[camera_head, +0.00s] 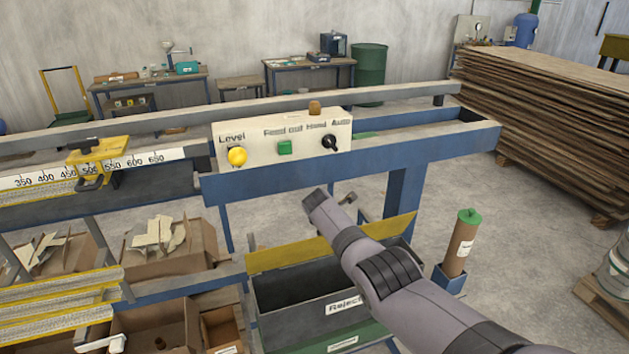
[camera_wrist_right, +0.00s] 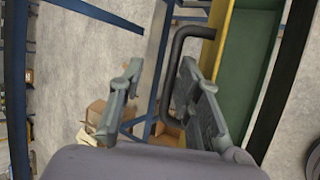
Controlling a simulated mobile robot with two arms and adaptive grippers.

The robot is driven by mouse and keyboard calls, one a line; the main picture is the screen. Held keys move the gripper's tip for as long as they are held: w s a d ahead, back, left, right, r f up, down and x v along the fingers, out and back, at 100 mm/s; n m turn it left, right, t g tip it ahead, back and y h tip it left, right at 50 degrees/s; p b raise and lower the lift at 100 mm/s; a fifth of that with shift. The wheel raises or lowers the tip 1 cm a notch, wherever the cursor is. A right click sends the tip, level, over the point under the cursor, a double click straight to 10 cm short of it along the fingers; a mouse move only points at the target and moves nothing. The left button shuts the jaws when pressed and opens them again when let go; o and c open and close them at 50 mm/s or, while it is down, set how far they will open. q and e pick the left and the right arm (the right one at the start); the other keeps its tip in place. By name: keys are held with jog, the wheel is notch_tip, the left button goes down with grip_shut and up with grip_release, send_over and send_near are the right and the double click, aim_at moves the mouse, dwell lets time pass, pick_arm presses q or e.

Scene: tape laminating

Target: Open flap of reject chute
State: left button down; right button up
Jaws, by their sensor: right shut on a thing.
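The reject chute (camera_head: 308,289) is a dark box with a "Reject" label, standing below the blue frame in the head view. Its yellow flap (camera_head: 292,254) stands along the far upper edge, partly hidden by my right arm. In the right wrist view the flap's yellow edge (camera_wrist_right: 211,55) shows beside a green panel, with a black bent handle (camera_wrist_right: 178,75) on it. My right gripper (camera_wrist_right: 158,80) is at this handle, one finger on each side of the bar, and is shut on it. My left gripper is not in view.
A control panel (camera_head: 278,138) with a yellow button, green button and black knob sits above the chute. A brown tube (camera_head: 461,246) with a green cap stands right of it. Cardboard boxes (camera_head: 170,251) lie to the left. Stacked boards (camera_head: 545,120) stand at the right.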

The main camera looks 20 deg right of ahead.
jog(key=shift+t, duration=0.3)
jog(key=r, duration=0.1)
jog(key=a+r+p, duration=0.1)
jog(key=r, duration=0.1)
jog(key=w+r+p, duration=0.1)
jog(key=shift+a+r, duration=0.25)
jog(key=shift+a, duration=0.1)
jog(key=s+a+r+p, duration=0.3)
jog(key=a+r+p, duration=0.1)
jog(key=r, duration=0.7)
jog(key=shift+a+r, duration=0.25)
jog(key=shift+a, duration=0.4)
